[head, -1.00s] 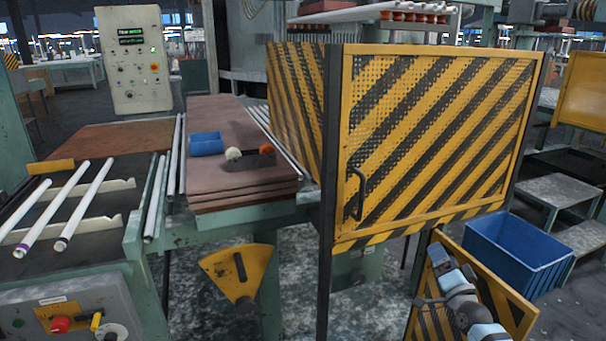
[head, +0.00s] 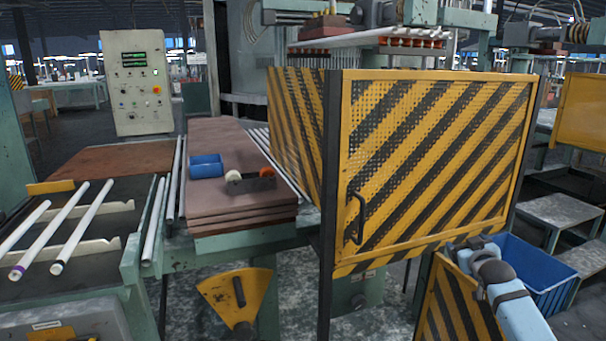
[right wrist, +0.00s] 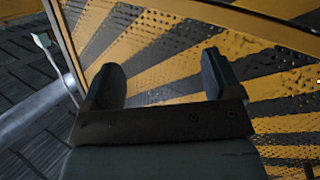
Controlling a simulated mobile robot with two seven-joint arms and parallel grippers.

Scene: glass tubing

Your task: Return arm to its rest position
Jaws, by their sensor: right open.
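My right arm (head: 515,305) comes in from the lower right in the head view, beside the yellow-and-black striped guard. Its gripper is small and partly hidden there. In the right wrist view my right gripper (right wrist: 162,72) is open, with two dark fingers wide apart and nothing between them. Behind the fingers is a yellow-and-black striped perforated panel (right wrist: 180,65); I cannot tell whether they touch it. My left arm and gripper are not in view.
A striped guard door (head: 430,160) with a black handle (head: 355,218) stands close to my right arm. A blue bin (head: 545,275) is behind the arm. Glass tubes (head: 85,225) lie on a rack at left.

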